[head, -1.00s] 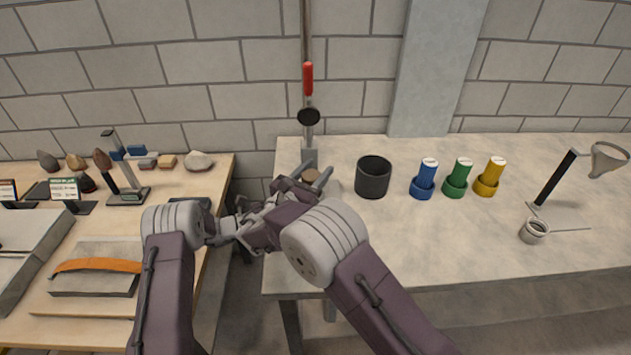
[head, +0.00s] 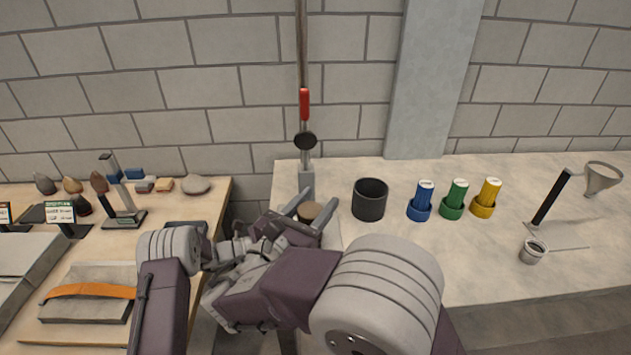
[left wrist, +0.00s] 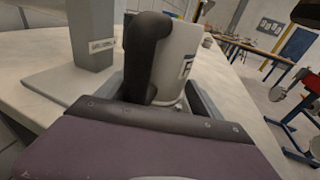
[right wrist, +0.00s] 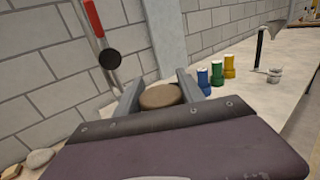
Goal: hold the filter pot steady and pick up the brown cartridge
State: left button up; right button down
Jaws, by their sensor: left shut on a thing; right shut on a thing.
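The brown cartridge (head: 308,211) is between the fingers of my right gripper (head: 309,204), which is shut on it. Its flat round brown top also shows in the right wrist view (right wrist: 160,96), between the same two fingers. The filter pot (left wrist: 176,62) is a white cylinder with a black handle (left wrist: 148,55) and a label. In the left wrist view it stands between the fingers of my left gripper (left wrist: 160,95), which is shut on it. In the head view my right arm hides the left gripper and most or all of the pot. Whether the cartridge is clear of the pot cannot be told.
A lever post with a red grip (head: 304,104) stands behind the right gripper. A dark open cup (head: 370,200) is to its right, then blue (head: 421,201), green (head: 455,199) and yellow (head: 487,198) cartridges. A funnel stand (head: 551,195) is farther right. The table between is clear.

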aim_at(311, 221)
pick_arm(q)
jog(key=shift+w+a, duration=0.15)
jog(key=shift+w, duration=0.1)
pick_arm(e)
jog(key=shift+s, duration=1.8)
pick_arm(q)
jog(key=o, duration=0.8)
jog(key=shift+o, duration=1.2)
jog(key=shift+w, duration=0.1)
pick_arm(e)
jog(key=shift+w+a+f, duration=0.1)
jog(key=shift+w, duration=0.1)
pick_arm(q)
jog(key=shift+a+f, duration=0.1)
jog(key=shift+f, duration=0.05)
pick_arm(e)
jog(key=shift+w+a, duration=0.1)
jog(key=shift+w, duration=0.1)
pick_arm(q)
jog(key=shift+a, duration=0.15)
pick_arm(e)
jog(key=shift+s, duration=0.2)
pick_arm(q)
jog(key=v, duration=1.1)
jog(key=shift+a, duration=0.4)
jog(key=shift+f, duration=0.1)
